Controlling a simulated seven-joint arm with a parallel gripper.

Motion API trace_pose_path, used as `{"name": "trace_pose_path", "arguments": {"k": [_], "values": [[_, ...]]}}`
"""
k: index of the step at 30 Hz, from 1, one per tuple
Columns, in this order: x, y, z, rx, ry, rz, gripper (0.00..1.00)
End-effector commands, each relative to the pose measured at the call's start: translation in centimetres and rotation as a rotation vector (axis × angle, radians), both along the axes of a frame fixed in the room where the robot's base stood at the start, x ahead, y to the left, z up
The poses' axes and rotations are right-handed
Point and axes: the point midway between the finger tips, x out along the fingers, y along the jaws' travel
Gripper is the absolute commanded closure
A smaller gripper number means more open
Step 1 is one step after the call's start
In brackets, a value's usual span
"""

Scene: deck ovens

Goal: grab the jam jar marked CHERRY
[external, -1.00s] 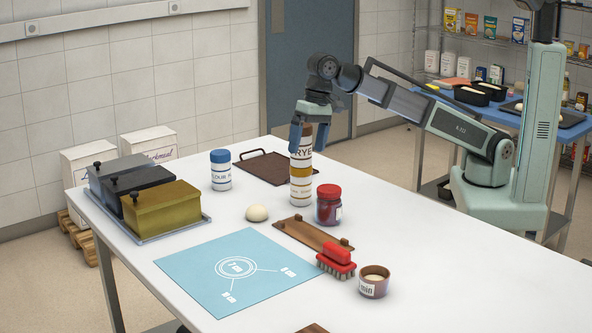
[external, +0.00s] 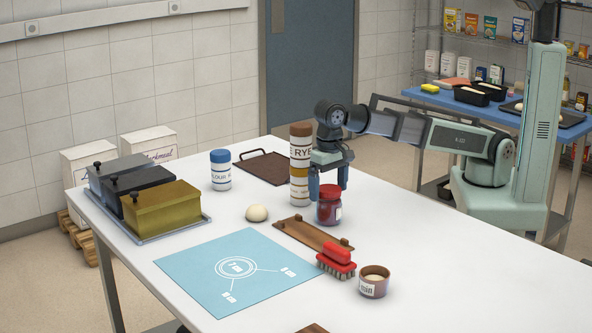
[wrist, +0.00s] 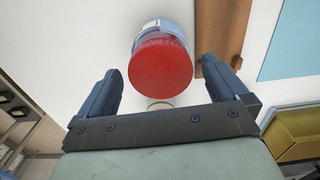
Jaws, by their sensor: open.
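A jam jar with a red lid and dark red contents (external: 328,212) stands upright on the white table; its pale label is turned to the right and I cannot read it. Its round red lid also shows in the wrist view (wrist: 162,68). My gripper (external: 329,191) is open, pointing down over the jar, with its fingers at either side of the lid. In the wrist view the gripper (wrist: 174,75) has the lid between its spread fingers with gaps on both sides. I cannot tell whether the fingertips are below the lid's rim.
A tall rye jar (external: 300,165) stands close behind left of my gripper. A wooden board (external: 310,234), a red brush (external: 336,262) and a small brown pot (external: 374,284) lie in front. A dough ball (external: 257,213) is to the left. The table's right side is clear.

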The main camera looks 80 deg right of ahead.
Motion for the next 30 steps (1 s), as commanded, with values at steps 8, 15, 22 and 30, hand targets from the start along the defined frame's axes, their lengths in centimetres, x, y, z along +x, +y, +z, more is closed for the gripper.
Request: {"name": "trace_pose_path", "arguments": {"k": [8,15,22,30], "values": [[-0.1,0.1,-1.1,0.0,0.0,0.0,0.0],[-0.2,0.2,-3.9,-0.001,0.001,0.001,0.0],[-0.2,0.2,-5.5,0.0,-0.001,0.001,0.0],[-0.1,0.3,-5.4,0.0,-0.001,0.001,0.09]]}}
